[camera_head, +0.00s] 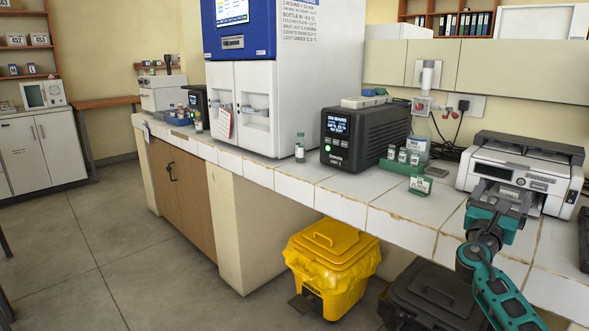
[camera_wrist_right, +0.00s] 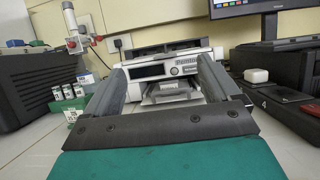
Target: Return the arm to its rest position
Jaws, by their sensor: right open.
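My right arm, teal and dark grey, comes in from the lower right in the head view. Its gripper (camera_head: 497,189) is over the white bench in front of the white printer (camera_head: 528,170). In the right wrist view the two grey fingers of the gripper (camera_wrist_right: 163,84) are spread apart with nothing between them. The printer (camera_wrist_right: 180,61) stands straight ahead beyond the fingertips. Whether the fingertips touch the printer cannot be told. My left gripper is not in view.
A green rack of vials (camera_head: 407,163) and a dark incubator box (camera_head: 362,133) stand left of the gripper. A small bottle (camera_head: 299,148) stands on the bench (camera_head: 340,200). A yellow bin (camera_head: 332,262) is on the floor. A keyboard and monitor (camera_wrist_right: 283,20) are at right.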

